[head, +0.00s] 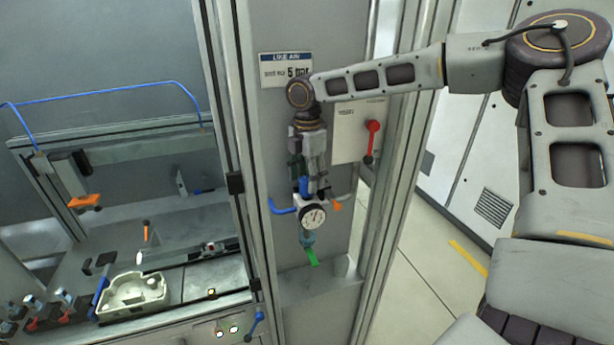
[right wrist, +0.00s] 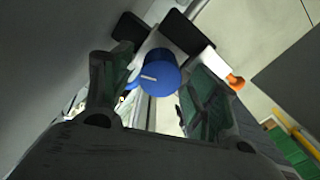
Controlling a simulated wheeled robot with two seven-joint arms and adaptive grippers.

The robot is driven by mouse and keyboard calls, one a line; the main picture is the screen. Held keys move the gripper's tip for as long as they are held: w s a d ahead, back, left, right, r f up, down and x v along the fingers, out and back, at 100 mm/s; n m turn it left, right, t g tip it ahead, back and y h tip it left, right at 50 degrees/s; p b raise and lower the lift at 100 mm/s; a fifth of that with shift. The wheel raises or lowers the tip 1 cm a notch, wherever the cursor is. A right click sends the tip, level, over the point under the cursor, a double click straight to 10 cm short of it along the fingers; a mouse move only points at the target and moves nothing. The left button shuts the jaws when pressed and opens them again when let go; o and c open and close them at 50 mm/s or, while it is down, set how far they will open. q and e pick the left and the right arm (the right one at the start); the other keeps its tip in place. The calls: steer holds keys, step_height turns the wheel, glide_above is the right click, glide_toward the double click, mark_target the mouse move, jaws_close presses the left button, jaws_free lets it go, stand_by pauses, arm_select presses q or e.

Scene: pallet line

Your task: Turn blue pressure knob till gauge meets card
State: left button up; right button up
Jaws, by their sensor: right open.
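The blue pressure knob (right wrist: 160,75) with a white mark on top sits between the open fingers of my right gripper (right wrist: 155,95) in the right wrist view, apart from both. In the head view my right gripper (head: 308,172) points down over the regulator, and the knob (head: 304,185) shows only partly below the fingers. The round white gauge (head: 313,216) with a dark rim is just below it; its needle is too small to read surely. The card (head: 286,69) on the panel reads "LINE AIR" and "5 bar", partly hidden by my wrist. My left gripper is out of view.
A red-handled switch (head: 372,140) is on a pale box right of my gripper. A blue hose (head: 281,207) and an orange part (head: 335,206) flank the regulator, with a green piece (head: 313,257) below. A metal frame post (head: 232,150) stands left.

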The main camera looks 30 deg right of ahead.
steer(key=c, duration=1)
steer(key=shift+m, duration=2.8)
steer(key=o, duration=1)
